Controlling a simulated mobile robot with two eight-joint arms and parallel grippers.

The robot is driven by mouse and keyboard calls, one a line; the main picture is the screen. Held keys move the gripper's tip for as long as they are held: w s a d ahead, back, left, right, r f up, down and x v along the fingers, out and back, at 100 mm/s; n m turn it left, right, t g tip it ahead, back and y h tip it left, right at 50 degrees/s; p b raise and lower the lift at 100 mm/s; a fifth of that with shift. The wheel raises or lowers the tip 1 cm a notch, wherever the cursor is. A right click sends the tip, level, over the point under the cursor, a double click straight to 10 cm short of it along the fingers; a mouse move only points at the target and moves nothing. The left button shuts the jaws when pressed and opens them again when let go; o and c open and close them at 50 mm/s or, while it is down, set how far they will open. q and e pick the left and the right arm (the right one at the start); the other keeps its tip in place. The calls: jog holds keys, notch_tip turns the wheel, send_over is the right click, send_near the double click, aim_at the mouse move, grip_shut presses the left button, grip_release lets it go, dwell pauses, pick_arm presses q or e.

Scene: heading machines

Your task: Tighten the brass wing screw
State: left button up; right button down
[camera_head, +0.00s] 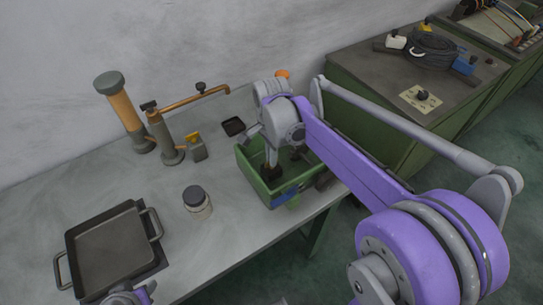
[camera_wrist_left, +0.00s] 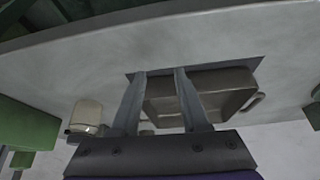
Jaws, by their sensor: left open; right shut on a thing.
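I cannot make out a brass wing screw for certain. A stand (camera_head: 166,142) at the back of the table carries a brass-coloured arm (camera_head: 196,99) with a small dark knob (camera_head: 201,87). My right gripper (camera_head: 271,168) points down into the green bin (camera_head: 249,168) and is shut on a small dark piece (camera_head: 271,174), whose shape is mostly hidden. My left gripper shows in the left wrist view (camera_wrist_left: 160,73), its two fingers apart and empty, in front of the dark tray (camera_wrist_left: 236,84). In the head view, only part of my left arm shows at the bottom, near that tray (camera_head: 77,245).
A jar (camera_head: 198,203) with a dark lid stands mid-table. An orange cylinder (camera_head: 126,115) and a small yellow-topped block (camera_head: 197,149) stand at the back. A green cabinet (camera_head: 345,90) with a coiled black cable (camera_head: 432,50) is at the right.

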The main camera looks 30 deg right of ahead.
dwell(0.5)
jog(key=c, duration=1)
grip_release()
pick_arm(q)
jog(key=shift+w+r+p, duration=0.15)
jog(key=shift+r+p, duration=0.2)
jog(key=shift+r, duration=0.15)
pick_arm(e)
notch_tip(320, 180, up, 11)
jog(key=shift+f, duration=0.1)
